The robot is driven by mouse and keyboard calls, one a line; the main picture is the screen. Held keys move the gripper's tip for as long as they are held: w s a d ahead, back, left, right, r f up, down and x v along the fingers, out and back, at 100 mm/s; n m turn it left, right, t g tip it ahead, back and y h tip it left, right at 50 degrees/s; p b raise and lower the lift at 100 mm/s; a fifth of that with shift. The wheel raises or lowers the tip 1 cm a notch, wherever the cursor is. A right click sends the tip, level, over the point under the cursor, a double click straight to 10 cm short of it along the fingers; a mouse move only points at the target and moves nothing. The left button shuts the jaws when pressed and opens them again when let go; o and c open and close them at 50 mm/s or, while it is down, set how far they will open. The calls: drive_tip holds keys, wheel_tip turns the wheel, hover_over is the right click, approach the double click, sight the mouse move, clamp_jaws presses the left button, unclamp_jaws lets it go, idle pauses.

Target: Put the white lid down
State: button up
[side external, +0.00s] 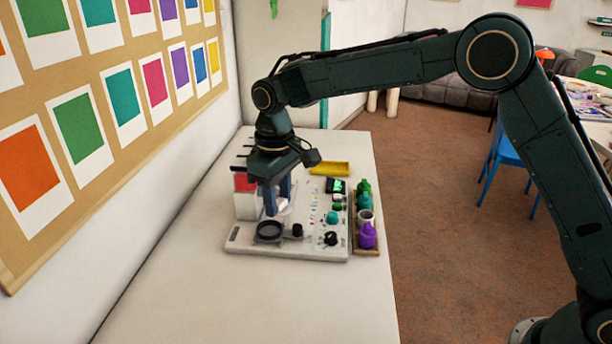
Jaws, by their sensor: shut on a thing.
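My gripper (278,205) points down over the left part of the light grey bead board (312,249). Its blue fingers are shut on a small whitish thing (284,208), which looks like the white lid; the fingers and the angle hide much of it. A round dark dish or ring (269,231) lies on the board just below and in front of the fingers. I cannot tell whether the lid touches anything beneath it.
A white container with a red top (244,200) stands close left of my gripper. Knobs, including a black one (331,239), sit on the board. A tray at right holds green, white and purple bottles (367,237). A yellow tray (329,168) lies behind. The front table (250,305) is clear.

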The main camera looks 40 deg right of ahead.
hover_over(283, 279)
wheel_tip(283, 279, down, 16)
drive_tip(key=shift+r, duration=0.1)
idle(0.5)
drive_tip(key=shift+f, duration=2.1)
drive_tip(key=shift+f, duration=0.1)
drive_tip(key=o, duration=1.2)
wheel_tip(283, 279, up, 12)
